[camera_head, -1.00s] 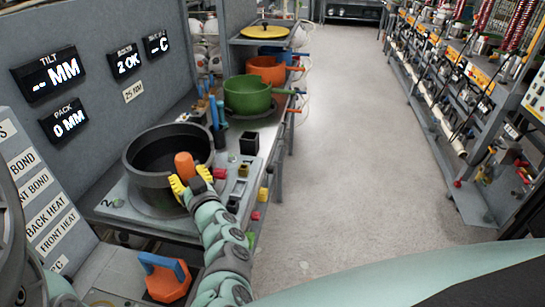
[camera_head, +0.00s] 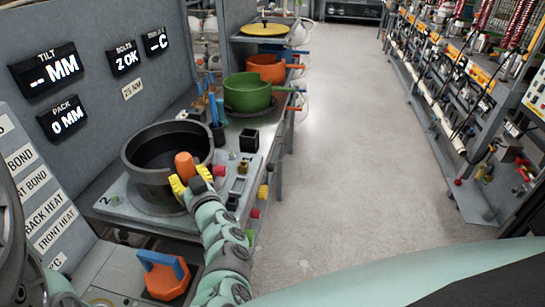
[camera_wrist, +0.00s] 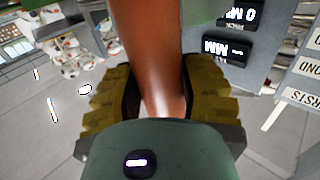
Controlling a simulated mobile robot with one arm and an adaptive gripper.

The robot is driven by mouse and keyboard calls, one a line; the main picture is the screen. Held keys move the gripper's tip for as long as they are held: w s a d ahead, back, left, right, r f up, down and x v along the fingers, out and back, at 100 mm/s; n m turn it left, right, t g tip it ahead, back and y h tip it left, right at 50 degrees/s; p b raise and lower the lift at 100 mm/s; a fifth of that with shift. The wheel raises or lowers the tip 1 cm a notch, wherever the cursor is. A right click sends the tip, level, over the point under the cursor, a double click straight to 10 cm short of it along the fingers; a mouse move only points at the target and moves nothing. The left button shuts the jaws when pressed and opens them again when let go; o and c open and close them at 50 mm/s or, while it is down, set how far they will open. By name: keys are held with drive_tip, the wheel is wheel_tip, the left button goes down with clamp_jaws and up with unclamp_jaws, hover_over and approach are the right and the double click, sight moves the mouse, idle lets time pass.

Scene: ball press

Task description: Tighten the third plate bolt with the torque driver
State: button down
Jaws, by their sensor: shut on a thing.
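My gripper (camera_head: 187,187) has yellow ribbed fingers and is shut on an orange-brown handle (camera_head: 184,164), which I take to be the torque driver. The handle stands upright at the near right rim of a big dark grey round pot-like ring (camera_head: 137,172). In the wrist view the handle (camera_wrist: 150,50) runs between both fingers. The driver's lower end and the bolt under it are hidden by my gripper and the ring. The ring sits on a grey plate (camera_head: 125,208) marked 2.
A blue-handled orange block (camera_head: 166,275) lies below at the front. Small black and red fixtures (camera_head: 250,141) stand right of the ring. Green (camera_head: 246,95) and orange (camera_head: 265,69) pots stand farther back. A grey panel rises left. The floor aisle (camera_head: 350,150) to the right is clear.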

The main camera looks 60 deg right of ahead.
sight(186, 163)
drive_tip(key=shift+f+b, duration=0.35)
drive_tip(key=shift+f, duration=0.25)
idle(1.1)
drive_tip(key=shift+r, duration=0.1)
drive_tip(key=shift+r+p, duration=3.05)
drive_tip(key=shift+r, duration=0.35)
